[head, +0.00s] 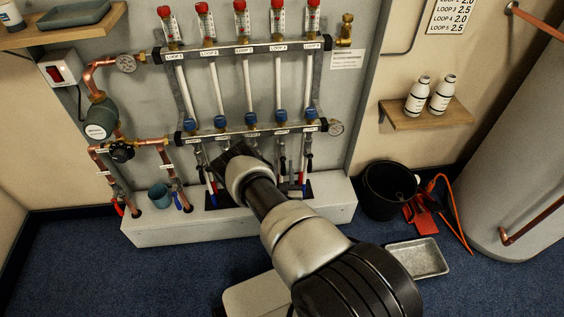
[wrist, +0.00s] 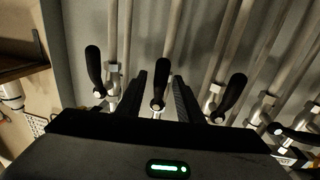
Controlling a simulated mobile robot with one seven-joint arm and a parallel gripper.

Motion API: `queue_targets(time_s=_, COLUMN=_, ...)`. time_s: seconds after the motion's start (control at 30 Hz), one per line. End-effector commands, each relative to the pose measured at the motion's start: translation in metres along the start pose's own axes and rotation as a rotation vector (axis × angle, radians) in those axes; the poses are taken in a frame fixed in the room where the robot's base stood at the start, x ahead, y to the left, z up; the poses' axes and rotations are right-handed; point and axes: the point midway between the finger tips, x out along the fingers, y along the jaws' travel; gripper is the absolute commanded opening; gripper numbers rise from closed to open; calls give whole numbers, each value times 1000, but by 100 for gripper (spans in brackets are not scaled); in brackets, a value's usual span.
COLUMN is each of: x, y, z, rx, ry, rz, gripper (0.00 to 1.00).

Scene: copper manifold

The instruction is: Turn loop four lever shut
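In the wrist view, which appears upside down against the head view, a black lever (wrist: 159,90) stands between the two dark fingers of my gripper (wrist: 159,78). The fingers are apart with gaps on both sides. This lever lies roughly along its pipe and is second from the bottle-shelf side among those in view. No loop label is readable there. Neighbouring black levers stand outside the fingers, at left (wrist: 94,68) and right (wrist: 231,97). In the head view my arm hides the fingertips below the lower manifold rail (head: 265,132).
Another black lever (wrist: 297,133) at the wrist view's lower right lies more across its pipe. A white plinth (head: 235,225) stands under the manifold. A black bucket (head: 388,190), a metal tray (head: 417,258) and a shelf with bottles (head: 430,114) are at right.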

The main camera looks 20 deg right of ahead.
Motion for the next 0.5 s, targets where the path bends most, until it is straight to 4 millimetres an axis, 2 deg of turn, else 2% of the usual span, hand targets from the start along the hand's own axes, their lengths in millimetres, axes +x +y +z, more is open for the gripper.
queue_targets(time_s=0.33, x=-1, y=1, z=0, rx=-1, ry=0, rz=0, gripper=33)
queue_targets(time_s=0.5, x=-1, y=1, z=0, rx=0, ry=0, rz=0, gripper=5)
